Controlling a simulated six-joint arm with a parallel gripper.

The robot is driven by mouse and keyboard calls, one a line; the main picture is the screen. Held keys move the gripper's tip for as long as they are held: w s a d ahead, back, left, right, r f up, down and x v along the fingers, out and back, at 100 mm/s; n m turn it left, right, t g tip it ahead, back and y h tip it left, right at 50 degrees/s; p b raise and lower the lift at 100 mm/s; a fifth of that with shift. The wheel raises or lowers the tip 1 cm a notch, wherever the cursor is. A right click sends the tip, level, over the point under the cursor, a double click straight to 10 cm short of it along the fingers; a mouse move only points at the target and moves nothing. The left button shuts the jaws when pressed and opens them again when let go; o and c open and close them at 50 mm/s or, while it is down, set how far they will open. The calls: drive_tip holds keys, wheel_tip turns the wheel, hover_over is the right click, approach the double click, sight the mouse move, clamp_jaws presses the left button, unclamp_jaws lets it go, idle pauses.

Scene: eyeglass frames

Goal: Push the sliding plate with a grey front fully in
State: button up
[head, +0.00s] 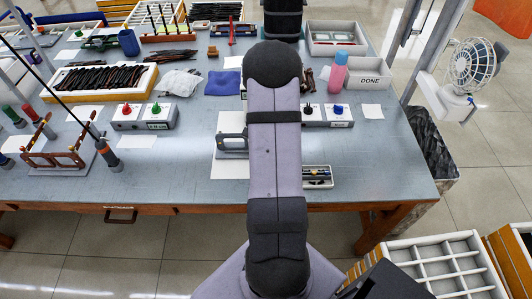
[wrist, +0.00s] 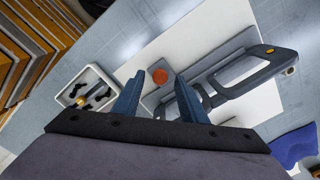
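A grey slide device (wrist: 222,78) lies on a white sheet in the wrist view, with long rails, a looped grey handle (wrist: 287,65) at the right and a round orange knob (wrist: 160,76) at the left. It also shows in the head view (head: 232,143), partly hidden behind my arm. I cannot tell clearly which part is the grey-fronted plate or how far in it sits. My gripper (wrist: 159,74) is open and empty; its blue fingers stand apart, with the orange knob between them in the picture. Contact cannot be told. In the head view my arm hides the gripper.
A small white tray (wrist: 71,101) with dark parts lies left of the fingers; it also shows in the head view (head: 330,183). A blue cloth (wrist: 291,147) is at the lower right. Switch boxes (head: 144,124) and a pink bottle (head: 337,75) stand on the table.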

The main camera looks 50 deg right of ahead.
drive_tip(key=shift+f, duration=0.7)
drive_tip(key=shift+c, duration=0.4)
clamp_jaws()
drive_tip(key=shift+w+d, duration=1.1)
drive_tip(key=shift+w, duration=0.05)
drive_tip(key=shift+o, duration=0.4)
unclamp_jaws()
drive_tip(key=shift+s+a, duration=0.1)
drive_tip(key=shift+r, duration=0.1)
